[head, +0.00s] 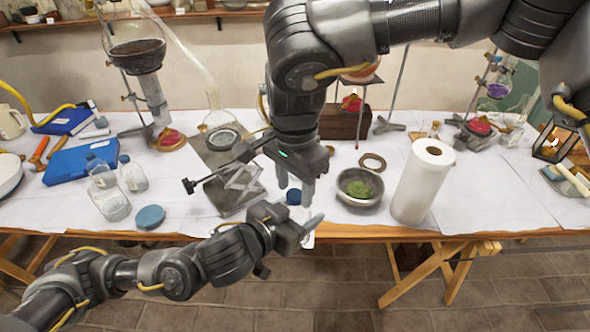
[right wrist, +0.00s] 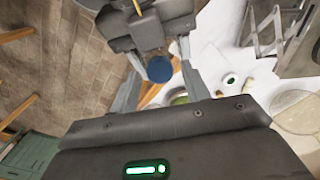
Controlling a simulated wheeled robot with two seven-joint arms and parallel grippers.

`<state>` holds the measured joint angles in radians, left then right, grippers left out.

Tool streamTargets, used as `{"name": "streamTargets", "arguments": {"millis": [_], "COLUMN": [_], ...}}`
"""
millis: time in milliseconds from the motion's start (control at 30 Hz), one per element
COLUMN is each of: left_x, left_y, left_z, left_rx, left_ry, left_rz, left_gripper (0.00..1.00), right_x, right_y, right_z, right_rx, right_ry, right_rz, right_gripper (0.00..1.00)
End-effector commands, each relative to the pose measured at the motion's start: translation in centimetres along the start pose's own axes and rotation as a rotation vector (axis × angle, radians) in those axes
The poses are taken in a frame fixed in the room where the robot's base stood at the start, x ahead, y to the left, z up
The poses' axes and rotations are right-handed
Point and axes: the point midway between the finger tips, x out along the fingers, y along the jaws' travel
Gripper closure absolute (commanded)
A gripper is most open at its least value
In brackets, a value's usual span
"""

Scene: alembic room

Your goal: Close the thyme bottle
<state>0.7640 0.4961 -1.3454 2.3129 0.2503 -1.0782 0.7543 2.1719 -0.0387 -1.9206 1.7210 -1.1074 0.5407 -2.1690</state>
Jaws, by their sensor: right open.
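A small round blue cap (head: 294,196) shows between the fingertips of my right gripper (head: 294,184), which is open and points down near the table's front edge. In the right wrist view the blue cap (right wrist: 159,69) lies between the spread right fingers, beside my left gripper (right wrist: 140,28). In the head view my left gripper (head: 294,229) is just below the cap, at the table's edge. A pale bit shows under its fingers; I cannot tell if it is the thyme bottle. The bottle's body is not clearly seen, and the left grip is hidden.
A bowl of green herb (head: 346,196) and a paper roll (head: 424,184) stand to the right. A lab jack (head: 240,184) is left behind. Glass bottles (head: 113,205) and a blue disc (head: 150,217) are at left. A small white-rimmed green round (right wrist: 231,80) is on the table.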

Motion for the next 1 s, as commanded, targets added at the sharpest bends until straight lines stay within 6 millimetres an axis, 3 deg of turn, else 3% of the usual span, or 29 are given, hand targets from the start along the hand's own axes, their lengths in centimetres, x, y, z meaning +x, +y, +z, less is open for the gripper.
{"name": "streamTargets", "arguments": {"millis": [400,767,867,1000], "left_x": [-0.01,-0.01,-0.01,-0.01], "left_y": [0.0,0.0,0.0,0.01], "left_z": [-0.06,-0.05,-0.05,-0.05], "left_rx": [0.0,0.0,0.0,0.0], "left_ry": [0.001,0.001,0.001,0.001], "left_rz": [0.0,0.0,0.0,0.0], "left_gripper": [1.0,1.0,1.0,1.0], "right_x": [0.75,0.72,0.73,0.76], "right_y": [0.0,0.0,-0.01,-0.02], "right_z": [-0.01,-0.01,0.0,0.06], "right_rx": [0.001,0.001,0.018,0.22], "right_ry": [0.0,0.0,0.0,-0.004], "right_rz": [0.0,-0.001,-0.001,0.0], "right_gripper": [0.53,0.99,0.99,0.99]}}
